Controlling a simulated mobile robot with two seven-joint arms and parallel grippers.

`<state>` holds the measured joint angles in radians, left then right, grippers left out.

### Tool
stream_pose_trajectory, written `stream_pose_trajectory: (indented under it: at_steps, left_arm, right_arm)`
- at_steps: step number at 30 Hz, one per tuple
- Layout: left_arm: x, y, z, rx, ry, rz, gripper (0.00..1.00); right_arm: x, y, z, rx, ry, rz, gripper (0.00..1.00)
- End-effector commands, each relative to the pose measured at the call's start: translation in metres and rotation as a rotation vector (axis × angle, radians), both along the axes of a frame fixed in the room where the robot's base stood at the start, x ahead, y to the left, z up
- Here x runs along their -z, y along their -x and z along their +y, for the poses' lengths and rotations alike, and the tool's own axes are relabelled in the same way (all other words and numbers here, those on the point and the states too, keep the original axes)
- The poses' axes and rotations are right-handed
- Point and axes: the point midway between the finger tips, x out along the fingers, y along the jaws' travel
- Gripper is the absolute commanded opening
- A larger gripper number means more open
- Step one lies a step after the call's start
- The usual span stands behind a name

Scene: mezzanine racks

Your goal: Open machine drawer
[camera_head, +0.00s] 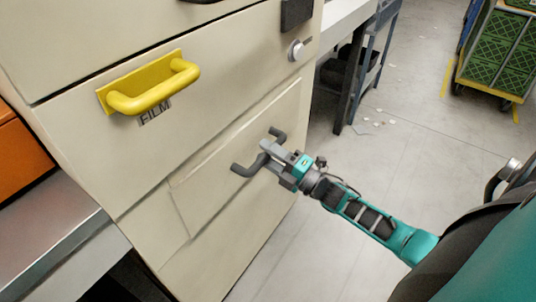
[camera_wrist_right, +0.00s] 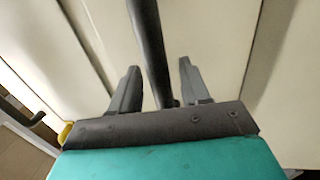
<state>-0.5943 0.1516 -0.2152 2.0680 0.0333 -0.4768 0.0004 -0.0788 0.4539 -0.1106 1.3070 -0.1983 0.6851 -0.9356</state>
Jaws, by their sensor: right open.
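The cream machine (camera_head: 95,165) fills the left of the head view. Its lower drawer front (camera_head: 195,195) has a dark bar handle (camera_head: 243,168) and looks flush with the machine. My right gripper (camera_head: 268,150) is at this handle, reaching in from the right. In the right wrist view the handle (camera_wrist_right: 148,40) runs between the two open fingers of my right gripper (camera_wrist_right: 154,85). It stands nearer the left finger, and I see clear gaps on both sides. My left gripper is not in view.
A yellow handle (camera_head: 155,88) marked FILM sits on the panel above. A round knob (camera_head: 297,50) is at the upper right of the machine. A trolley with green crates (camera_head: 495,58) stands far right. Open floor (camera_head: 430,120) lies to the right of the machine.

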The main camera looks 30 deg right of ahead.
Motion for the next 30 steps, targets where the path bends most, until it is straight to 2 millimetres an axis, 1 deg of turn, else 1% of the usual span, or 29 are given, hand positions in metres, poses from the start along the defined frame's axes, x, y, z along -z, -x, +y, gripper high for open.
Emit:
stream_pose_trajectory:
  at_steps: [9,23,24,30]
  left_arm:
    - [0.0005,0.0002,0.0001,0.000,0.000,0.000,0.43]
    - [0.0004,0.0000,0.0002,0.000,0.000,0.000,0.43]
    - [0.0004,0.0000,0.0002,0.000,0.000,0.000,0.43]
    - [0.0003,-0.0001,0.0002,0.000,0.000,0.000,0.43]
  right_arm:
    - [-0.0002,-0.0023,0.0012,0.000,0.000,0.001,0.46]
    - [-0.0002,-0.0020,0.0008,0.000,0.000,0.001,0.02]
    - [-0.0002,-0.0020,0.0009,0.000,0.000,0.001,0.00]
    - [-0.0002,-0.0020,0.0008,0.000,0.000,0.001,0.00]
